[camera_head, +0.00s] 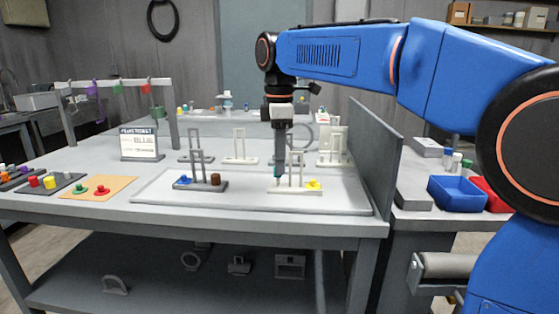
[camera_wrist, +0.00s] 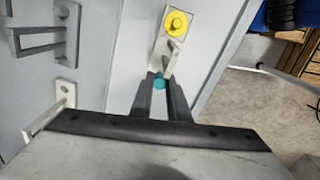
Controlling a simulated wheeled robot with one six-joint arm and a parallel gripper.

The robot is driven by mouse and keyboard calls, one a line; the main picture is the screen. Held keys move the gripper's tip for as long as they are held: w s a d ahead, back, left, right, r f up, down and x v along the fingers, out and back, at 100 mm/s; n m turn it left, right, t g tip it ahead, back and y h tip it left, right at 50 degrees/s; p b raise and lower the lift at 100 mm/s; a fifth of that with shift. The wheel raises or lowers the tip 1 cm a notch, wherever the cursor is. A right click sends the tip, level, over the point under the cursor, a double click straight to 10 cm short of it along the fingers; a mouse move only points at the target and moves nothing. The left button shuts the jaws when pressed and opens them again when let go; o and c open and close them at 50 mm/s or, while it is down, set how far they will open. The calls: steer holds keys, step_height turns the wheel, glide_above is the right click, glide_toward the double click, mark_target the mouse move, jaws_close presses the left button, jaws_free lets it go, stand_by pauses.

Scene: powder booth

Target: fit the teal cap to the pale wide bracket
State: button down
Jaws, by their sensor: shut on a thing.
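The pale wide bracket (camera_head: 296,190) stands on the tray, with an upright frame and a yellow cap (camera_head: 313,184) on the right of its base. My gripper (camera_head: 278,180) points straight down at the left end of that base. In the wrist view my gripper (camera_wrist: 160,84) is shut on the teal cap (camera_wrist: 160,85), at the near end of the pale bracket (camera_wrist: 166,47). The yellow cap (camera_wrist: 175,23) is at its far end. My fingers hide part of the teal cap and the spot beneath, so I cannot tell whether they touch.
A dark bracket (camera_head: 207,186) with blue and brown caps stands left on the tray (camera_head: 147,191). Several pale brackets (camera_head: 239,150) stand behind. A tall grey panel (camera_head: 376,155) rises close on the right. A sign (camera_head: 140,143) and loose caps are further left.

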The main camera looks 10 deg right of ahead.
steer(key=shift+f, duration=1.15)
stand_by(0.4)
steer(key=c, duration=1.6)
jaws_free()
step_height(320, 180, up, 17)
steer(key=shift+r, duration=0.2)
